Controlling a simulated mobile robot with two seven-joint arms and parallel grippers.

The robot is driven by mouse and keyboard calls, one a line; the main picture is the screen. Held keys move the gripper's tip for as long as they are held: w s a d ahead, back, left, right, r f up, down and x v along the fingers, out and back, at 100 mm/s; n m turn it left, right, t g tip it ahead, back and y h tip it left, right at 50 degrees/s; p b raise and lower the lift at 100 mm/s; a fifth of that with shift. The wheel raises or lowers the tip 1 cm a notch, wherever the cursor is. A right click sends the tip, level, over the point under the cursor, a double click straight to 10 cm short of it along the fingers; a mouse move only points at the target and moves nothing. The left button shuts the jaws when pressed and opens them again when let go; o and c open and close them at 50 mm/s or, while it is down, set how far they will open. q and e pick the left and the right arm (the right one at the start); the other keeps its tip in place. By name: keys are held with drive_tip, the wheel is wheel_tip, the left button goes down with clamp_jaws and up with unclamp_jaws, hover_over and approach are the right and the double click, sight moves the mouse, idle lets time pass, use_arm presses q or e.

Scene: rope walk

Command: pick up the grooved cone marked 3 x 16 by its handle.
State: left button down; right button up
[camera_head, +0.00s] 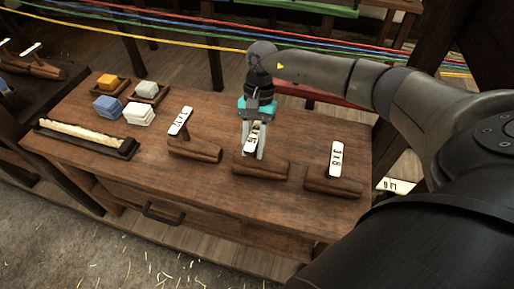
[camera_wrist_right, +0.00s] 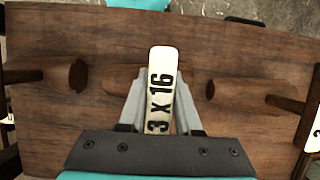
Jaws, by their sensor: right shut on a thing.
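The grooved cone marked 3 x 16 (camera_head: 262,166) is the middle of three dark wooden cones on the bench. It lies on its side and appears to rest on the bench top. Its upright handle carries a white label (camera_wrist_right: 160,85) that reads 3 X 16 in the right wrist view. My right gripper (camera_head: 260,152) comes down from above, its fingers on either side of this handle and shut on it. The fingers also show in the right wrist view (camera_wrist_right: 160,118), partly hidden by the label. My left gripper is not in view.
A cone marked 3 x 8 (camera_head: 332,183) lies to the right, and another labelled cone (camera_head: 195,149) to the left. Coloured ropes (camera_head: 180,42) run behind the bench.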

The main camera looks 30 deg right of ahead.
clamp_jaws()
drive_tip(key=shift+r, duration=0.1)
idle(0.8)
